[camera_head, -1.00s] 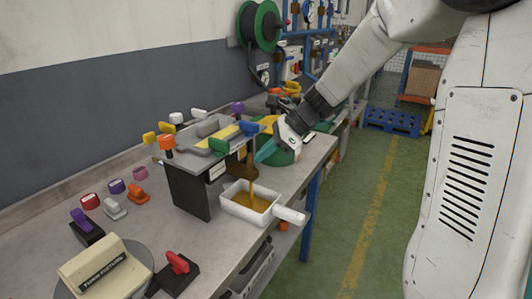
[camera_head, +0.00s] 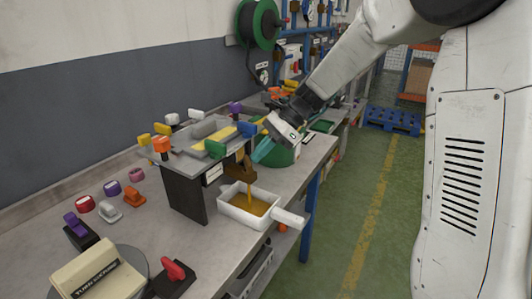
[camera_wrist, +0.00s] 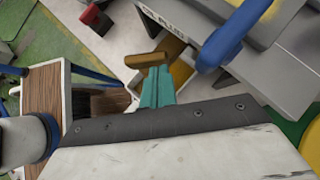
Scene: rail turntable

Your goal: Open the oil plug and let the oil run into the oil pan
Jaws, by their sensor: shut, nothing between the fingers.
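The brown oil plug (camera_head: 240,168) sits at the front of the grey test stand, under its top plate. In the wrist view its tan bar (camera_wrist: 148,60) is just ahead of my fingertips; contact cannot be told. A label reading roughly "OIL PLUG" (camera_wrist: 165,24) is on the stand beside it. A thin amber stream of oil falls into the white oil pan (camera_head: 236,213) below, and amber oil lies in the pan. My gripper (camera_head: 260,152) is beside the plug to the right, its teal fingers (camera_wrist: 157,86) shut and empty.
The stand's top carries several coloured knobs, including a green one (camera_head: 215,149) and a blue one (camera_head: 247,128). The pan's white handle (camera_head: 290,218) reaches toward the bench edge. A turntable fixture (camera_head: 88,275) and a red-handled block (camera_head: 175,272) stand at the front.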

